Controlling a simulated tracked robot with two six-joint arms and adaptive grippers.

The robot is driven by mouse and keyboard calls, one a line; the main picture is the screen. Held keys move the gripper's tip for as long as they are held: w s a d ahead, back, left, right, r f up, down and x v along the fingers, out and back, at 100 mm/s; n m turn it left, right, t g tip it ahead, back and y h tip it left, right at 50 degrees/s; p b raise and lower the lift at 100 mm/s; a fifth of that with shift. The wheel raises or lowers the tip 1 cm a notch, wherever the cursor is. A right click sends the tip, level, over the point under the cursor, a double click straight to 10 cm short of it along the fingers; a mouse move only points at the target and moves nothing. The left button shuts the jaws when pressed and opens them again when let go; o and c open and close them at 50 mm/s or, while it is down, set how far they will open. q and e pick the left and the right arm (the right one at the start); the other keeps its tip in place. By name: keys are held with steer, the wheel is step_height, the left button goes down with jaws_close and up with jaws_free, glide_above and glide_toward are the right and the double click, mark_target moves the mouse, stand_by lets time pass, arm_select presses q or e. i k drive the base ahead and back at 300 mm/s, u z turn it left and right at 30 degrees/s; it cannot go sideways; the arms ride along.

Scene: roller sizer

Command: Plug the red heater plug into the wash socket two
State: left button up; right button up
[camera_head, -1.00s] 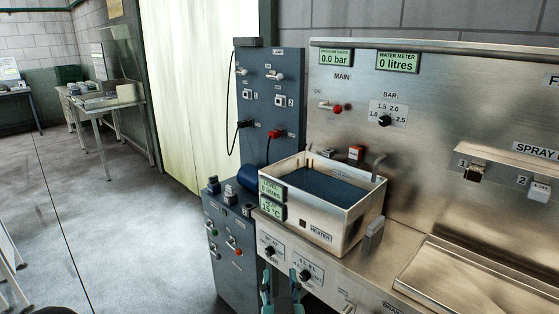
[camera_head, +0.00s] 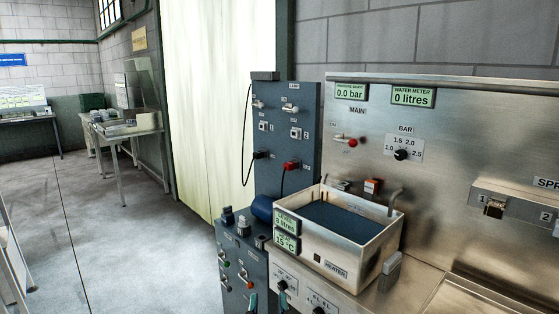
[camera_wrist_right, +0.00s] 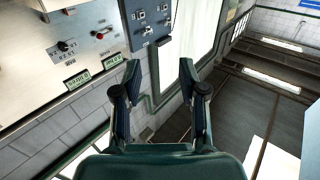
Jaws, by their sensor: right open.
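The red plug (camera_head: 291,165) sits in the lower right of the blue-grey upright panel (camera_head: 283,92), with a dark cable hanging from it. Above it is a pale socket marked 2 (camera_head: 296,133), which looks empty; its finer label is too small to read. My left gripper is not in view.
A black plug (camera_head: 260,155) with a looping cable sits left of the red one. A water-filled heater tank (camera_head: 345,262) stands in front of the panel's lower right. A blue-grey control box (camera_head: 232,262) stands below. The steel wash board (camera_head: 450,140) is at right.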

mark_target(290, 166)
steer(key=u, duration=0.8)
steer(key=i, duration=3.2)
steer(key=u, duration=0.3)
steer(key=i, duration=0.2)
steer(key=z, duration=2.55)
steer(key=k, duration=0.15)
steer(key=z, duration=0.1)
